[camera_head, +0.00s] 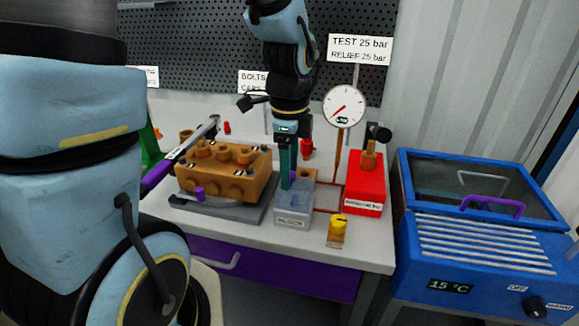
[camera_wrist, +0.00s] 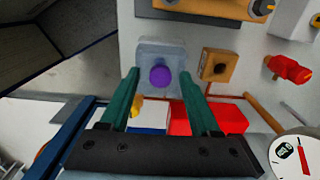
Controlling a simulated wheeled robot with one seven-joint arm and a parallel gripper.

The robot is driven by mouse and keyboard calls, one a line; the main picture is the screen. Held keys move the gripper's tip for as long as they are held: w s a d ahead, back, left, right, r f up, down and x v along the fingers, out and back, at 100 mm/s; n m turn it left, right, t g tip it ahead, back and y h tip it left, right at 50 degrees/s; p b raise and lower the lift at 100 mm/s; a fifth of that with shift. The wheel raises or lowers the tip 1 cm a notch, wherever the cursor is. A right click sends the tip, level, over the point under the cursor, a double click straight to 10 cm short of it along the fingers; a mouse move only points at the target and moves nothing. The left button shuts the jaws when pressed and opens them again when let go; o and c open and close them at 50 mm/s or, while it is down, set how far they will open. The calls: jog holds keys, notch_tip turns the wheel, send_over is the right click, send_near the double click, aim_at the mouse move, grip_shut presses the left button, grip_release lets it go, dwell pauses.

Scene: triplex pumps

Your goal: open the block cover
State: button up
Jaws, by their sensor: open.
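The block cover (camera_head: 293,209) is the lid of a grey box with a label on its front, standing on the bench; the cover looks shut. It also shows from above in the wrist view (camera_wrist: 147,50), with a round purple knob (camera_wrist: 160,76) on top. My gripper (camera_head: 287,186) points down at the cover with its teal fingers. In the wrist view my gripper (camera_wrist: 160,74) is open, with the knob centred between the fingertips and a gap on each side. The fingers partly hide the knob in the head view. I cannot tell whether the fingertips reach down around it.
An orange pump block (camera_head: 225,172) sits on a grey plate to the left. A red box (camera_head: 366,185), a pressure gauge (camera_head: 344,106) and a yellow-topped part (camera_head: 338,226) stand to the right. A blue warmer (camera_head: 480,225) with a purple handle stands beyond the bench's right edge.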

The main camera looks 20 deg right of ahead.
grip_shut()
dwell(0.4)
dwell(0.9)
